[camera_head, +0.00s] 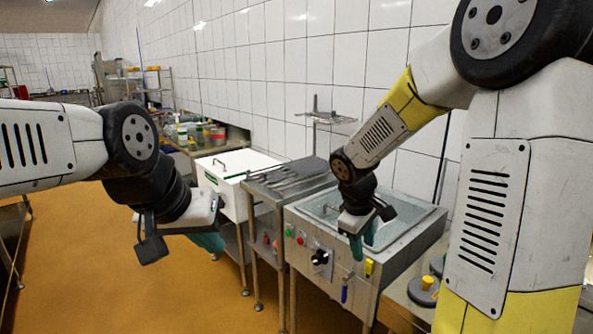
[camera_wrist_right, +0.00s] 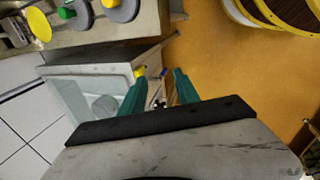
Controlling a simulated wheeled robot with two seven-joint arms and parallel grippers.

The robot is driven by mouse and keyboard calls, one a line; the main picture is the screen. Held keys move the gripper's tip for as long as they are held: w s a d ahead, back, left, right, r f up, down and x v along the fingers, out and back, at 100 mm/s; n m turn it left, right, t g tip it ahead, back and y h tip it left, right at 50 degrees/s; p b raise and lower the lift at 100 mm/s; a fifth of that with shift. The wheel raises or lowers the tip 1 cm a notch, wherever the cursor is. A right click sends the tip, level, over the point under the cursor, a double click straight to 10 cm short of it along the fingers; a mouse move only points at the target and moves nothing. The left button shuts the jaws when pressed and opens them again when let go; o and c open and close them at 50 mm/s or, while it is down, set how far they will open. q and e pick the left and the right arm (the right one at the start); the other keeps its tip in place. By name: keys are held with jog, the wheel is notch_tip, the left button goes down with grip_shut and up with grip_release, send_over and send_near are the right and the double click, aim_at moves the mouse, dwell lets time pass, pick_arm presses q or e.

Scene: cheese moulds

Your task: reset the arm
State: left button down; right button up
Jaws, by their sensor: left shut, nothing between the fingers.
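My left gripper (camera_head: 208,241) hangs in the air at the left of the head view, over the orange floor. Its teal fingers point down and to the right, and they are shut with nothing between them. My right gripper (camera_head: 362,246) points down in front of the steel basin unit (camera_head: 322,240). In the right wrist view, the teal fingers of my right gripper (camera_wrist_right: 158,84) stand apart and hold nothing. The front edge and knobs of the basin unit show behind them.
A white lidded box (camera_head: 238,165) stands beside a steel rack table (camera_head: 290,178). Bottles and jars (camera_head: 205,132) crowd a counter further back. Yellow-topped round weights (camera_head: 425,288) sit at the right. A yellow-rimmed barrel (camera_wrist_right: 285,12) stands on the floor. The orange floor (camera_head: 90,270) is open.

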jog(key=s+a+r+m+t+y, duration=0.2)
jog(key=s+r+m, duration=0.6)
jog(key=s+r, duration=0.5)
jog(key=s+t+y, duration=0.1)
jog(key=s+y, duration=0.1)
jog(key=s, duration=0.2)
jog(key=shift+m+t+y, duration=0.3)
jog(key=shift+m, duration=0.1)
jog(key=shift+w, duration=0.1)
jog(key=shift+c, duration=0.5)
